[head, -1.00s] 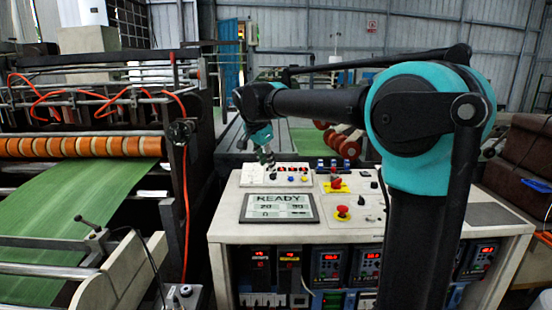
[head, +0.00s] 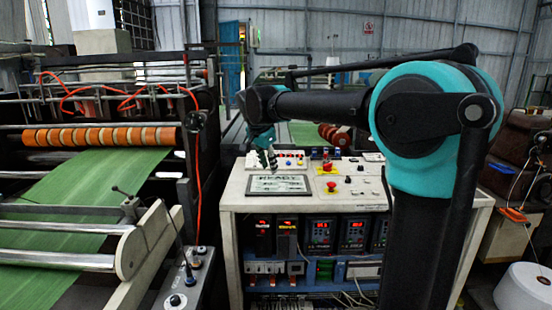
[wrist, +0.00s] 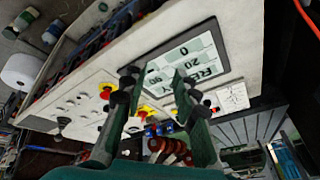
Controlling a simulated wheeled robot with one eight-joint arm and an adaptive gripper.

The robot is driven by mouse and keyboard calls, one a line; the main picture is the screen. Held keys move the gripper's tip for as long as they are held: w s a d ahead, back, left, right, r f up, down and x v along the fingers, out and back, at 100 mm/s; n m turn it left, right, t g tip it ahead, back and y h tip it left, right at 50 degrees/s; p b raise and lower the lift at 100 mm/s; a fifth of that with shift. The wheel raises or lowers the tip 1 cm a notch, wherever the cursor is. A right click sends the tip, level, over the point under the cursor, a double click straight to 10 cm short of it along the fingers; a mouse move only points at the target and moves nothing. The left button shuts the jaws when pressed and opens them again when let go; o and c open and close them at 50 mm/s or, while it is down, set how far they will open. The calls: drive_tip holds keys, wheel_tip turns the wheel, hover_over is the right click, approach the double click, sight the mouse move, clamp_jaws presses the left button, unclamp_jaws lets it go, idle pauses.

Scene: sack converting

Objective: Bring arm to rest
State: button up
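My arm reaches leftward across the head view, with its large teal joint at the right and my gripper (head: 268,160) at the far left end. In the head view the gripper hangs just above the upper edge of the display (head: 262,186) on the control console (head: 228,195). In the wrist view the two fingers of my gripper (wrist: 155,78) stand apart with nothing between them. The display (wrist: 215,40) shows beyond them and reads READY, upside down. I cannot tell the exact gap between fingertips and console.
Red and yellow emergency buttons (head: 331,186) stand on the console top. A machine with green sheet (head: 95,190) and orange rollers (head: 100,137) fills the left. A small switch box (head: 185,285) stands in front. A white spool (head: 525,290) is at the lower right.

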drive_tip(key=s+d+f+n+y, duration=0.1)
drive_tip(key=s+d+f+n, duration=0.3)
drive_tip(key=s+d+f, duration=0.6)
drive_tip(key=s+d+f+n, duration=0.5)
drive_tip(key=s+d+f, duration=0.6)
drive_tip(key=s+f, duration=0.6)
drive_tip(key=shift+d+f+y, duration=0.3)
drive_tip(key=shift+f+y, duration=0.1)
drive_tip(key=shift+f, duration=0.35)
